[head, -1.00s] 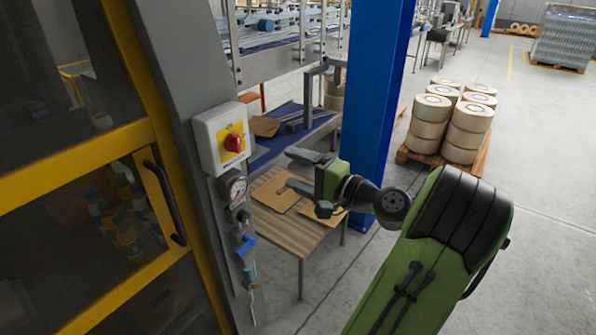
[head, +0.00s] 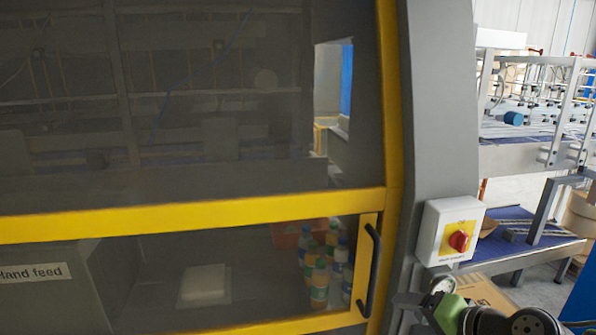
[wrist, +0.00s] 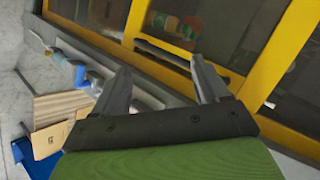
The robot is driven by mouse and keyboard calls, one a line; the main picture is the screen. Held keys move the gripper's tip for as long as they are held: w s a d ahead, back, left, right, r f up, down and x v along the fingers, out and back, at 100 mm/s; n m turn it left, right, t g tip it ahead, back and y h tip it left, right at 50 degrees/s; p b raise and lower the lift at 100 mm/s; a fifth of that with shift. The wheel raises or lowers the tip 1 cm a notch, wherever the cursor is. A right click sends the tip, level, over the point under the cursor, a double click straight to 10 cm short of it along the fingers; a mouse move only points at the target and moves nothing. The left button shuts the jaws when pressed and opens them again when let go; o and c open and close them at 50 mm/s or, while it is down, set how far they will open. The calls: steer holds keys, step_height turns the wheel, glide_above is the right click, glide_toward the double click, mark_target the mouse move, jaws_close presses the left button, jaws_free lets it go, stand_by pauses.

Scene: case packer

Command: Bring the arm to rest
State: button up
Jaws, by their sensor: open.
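My gripper (wrist: 161,88) is open and empty in the wrist view, its two grey fingers apart with nothing between them. Beyond the fingers are the yellow door frame (wrist: 258,72) of the case packer and its dark handle. In the head view only part of my wrist and gripper body shows at the bottom right, below the red rotary switch (head: 460,240) on its white and yellow box. The fingers are mostly cut off or hidden there.
The machine's yellow-framed door (head: 200,215) fills the left, with a black handle (head: 370,270) and several bottles (head: 320,280) behind the window. A gauge (head: 443,286) sits under the switch. Flat cardboard (head: 487,293) lies at right, near a blue conveyor (head: 525,240).

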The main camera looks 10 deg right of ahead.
steer(key=s+a+f+n+g+h, duration=0.15)
steer(key=s+a+n+g, duration=0.35)
steer(key=a, duration=0.7)
steer(key=s+a+n+h, duration=0.1)
steer(key=s+n, duration=0.1)
steer(key=s, duration=0.4)
steer(key=s+r+n+h, duration=0.1)
steer(key=s+n, duration=0.1)
steer(key=s, duration=0.4)
steer(key=shift+s+a+r+n, duration=0.15)
steer(key=shift+a+n, duration=0.15)
steer(key=shift+a, duration=0.1)
steer(key=shift+h, duration=0.25)
